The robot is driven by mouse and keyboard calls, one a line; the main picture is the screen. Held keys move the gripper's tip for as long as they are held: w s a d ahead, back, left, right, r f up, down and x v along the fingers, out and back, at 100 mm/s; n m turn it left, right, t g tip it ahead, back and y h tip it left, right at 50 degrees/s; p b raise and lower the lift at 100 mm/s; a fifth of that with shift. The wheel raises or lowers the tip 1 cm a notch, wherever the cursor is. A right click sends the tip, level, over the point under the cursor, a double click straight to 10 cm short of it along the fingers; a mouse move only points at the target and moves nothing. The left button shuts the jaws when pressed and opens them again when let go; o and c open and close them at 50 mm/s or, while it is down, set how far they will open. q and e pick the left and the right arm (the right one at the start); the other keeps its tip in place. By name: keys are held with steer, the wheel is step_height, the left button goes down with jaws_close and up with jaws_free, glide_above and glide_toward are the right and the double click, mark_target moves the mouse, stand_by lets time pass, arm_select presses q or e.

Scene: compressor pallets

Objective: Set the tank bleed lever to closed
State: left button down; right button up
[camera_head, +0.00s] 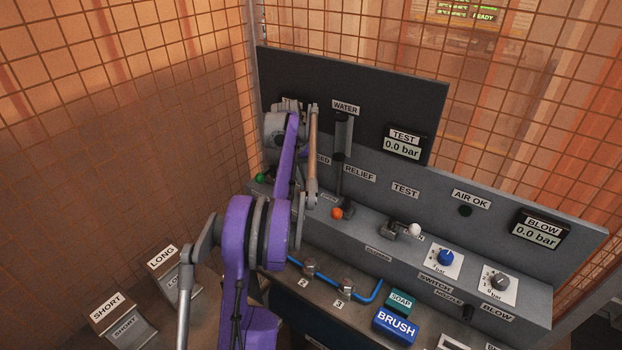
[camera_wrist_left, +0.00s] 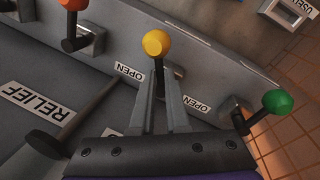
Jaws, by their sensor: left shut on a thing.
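The lever with the yellow knob (camera_wrist_left: 157,43) stands in the middle of the left wrist view, between the green-knobbed lever (camera_wrist_left: 277,102) and the orange-knobbed lever (camera_wrist_left: 73,4). My left gripper (camera_wrist_left: 160,80) is shut on its stem, just below the knob. An OPEN label (camera_wrist_left: 129,71) lies beside it. In the head view my left arm hides the yellow lever and the fingertips. A partly covered label ending in "ED" (camera_head: 323,159) shows on the panel there, near the orange knob (camera_head: 337,213) and green knob (camera_head: 260,177). My right gripper is in neither view.
A white-knobbed lever (camera_head: 414,230) and a blue dial (camera_head: 445,257) are farther right on the panel. Blue piping (camera_head: 330,283) runs below. A wire mesh fence (camera_head: 130,120) closes the left side.

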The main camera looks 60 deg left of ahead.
arm_select(q)
steer(key=m, duration=0.2)
steer(key=a+m+g+p, duration=0.1)
steer(key=m, duration=0.2)
steer(key=shift+s+a+m+h, duration=0.1)
steer(key=shift+s+m+h, duration=0.1)
steer(key=shift+m+h, duration=0.1)
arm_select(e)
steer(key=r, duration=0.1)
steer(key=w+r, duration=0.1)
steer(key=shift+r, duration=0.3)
arm_select(q)
steer(key=shift+p, duration=0.3)
steer(key=c, duration=0.9)
jaws_free()
steer(key=r, duration=0.3)
steer(key=a+r+p, duration=0.1)
steer(key=r, duration=0.3)
steer(key=a+r, duration=0.1)
steer(key=r, duration=0.2)
steer(key=shift+s+r, duration=0.3)
steer(key=shift+s, duration=0.05)
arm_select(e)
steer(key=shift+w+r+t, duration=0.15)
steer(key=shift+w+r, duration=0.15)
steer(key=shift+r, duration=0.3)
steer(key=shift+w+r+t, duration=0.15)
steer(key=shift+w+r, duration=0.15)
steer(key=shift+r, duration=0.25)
